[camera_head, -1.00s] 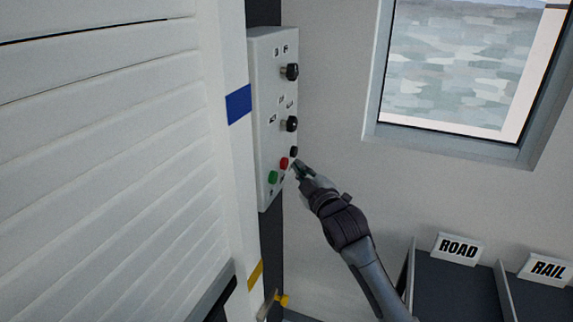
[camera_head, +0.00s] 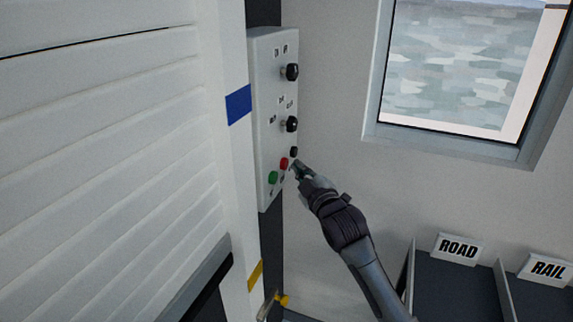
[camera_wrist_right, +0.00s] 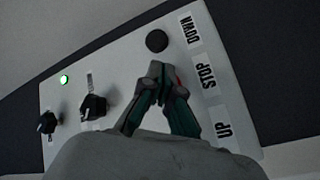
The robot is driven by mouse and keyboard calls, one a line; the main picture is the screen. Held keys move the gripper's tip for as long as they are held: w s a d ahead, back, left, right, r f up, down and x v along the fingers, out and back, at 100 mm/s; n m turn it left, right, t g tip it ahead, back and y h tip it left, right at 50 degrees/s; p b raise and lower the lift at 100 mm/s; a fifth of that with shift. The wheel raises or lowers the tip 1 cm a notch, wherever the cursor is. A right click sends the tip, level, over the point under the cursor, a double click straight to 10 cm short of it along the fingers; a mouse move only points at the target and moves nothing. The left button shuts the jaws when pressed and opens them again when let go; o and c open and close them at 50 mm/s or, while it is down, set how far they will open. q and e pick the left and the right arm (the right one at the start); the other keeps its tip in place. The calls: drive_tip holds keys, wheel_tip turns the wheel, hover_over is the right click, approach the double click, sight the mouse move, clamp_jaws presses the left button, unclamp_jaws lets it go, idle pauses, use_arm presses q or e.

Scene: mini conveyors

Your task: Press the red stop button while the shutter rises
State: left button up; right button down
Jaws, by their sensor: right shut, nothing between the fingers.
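The red stop button (camera_head: 284,163) is on the front of a pale control panel (camera_head: 264,100), between a green button (camera_head: 272,177) and a black one (camera_head: 294,152). My right gripper (camera_head: 297,166) is shut and empty, its fingertips just right of the red button. In the right wrist view the shut fingertips (camera_wrist_right: 160,70) are in front of the panel near the STOP label (camera_wrist_right: 205,76). Only a sliver of red (camera_wrist_right: 179,80) shows behind them; contact cannot be told. The white slatted shutter (camera_head: 110,150) is at the left, its dark bottom edge (camera_head: 205,277) partly raised. My left gripper is not in view.
A pale post with a blue band (camera_head: 239,104) and a yellow band (camera_head: 255,275) stands between shutter and panel. Black knobs (camera_head: 291,72) stick out above the buttons. A yellow-ended fitting (camera_head: 282,299) is low beside the post. ROAD (camera_head: 458,249) and RAIL (camera_head: 547,268) bins stand lower right.

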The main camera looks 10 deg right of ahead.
drive_tip(key=shift+w+a, duration=0.2)
drive_tip(key=shift+a, duration=0.1)
drive_tip(key=shift+w+a, duration=0.2)
drive_tip(key=shift+a, duration=0.2)
idle(0.7)
drive_tip(key=shift+d, duration=0.1)
drive_tip(key=shift+s+d+p, duration=0.45)
drive_tip(key=shift+d+p, duration=0.1)
drive_tip(key=shift+d, duration=0.05)
idle(0.3)
drive_tip(key=s+d+p, duration=0.1)
drive_tip(key=d, duration=0.1)
drive_tip(key=s+d+p, duration=0.1)
drive_tip(key=d, duration=0.1)
drive_tip(key=shift+s, duration=0.4)
idle(0.4)
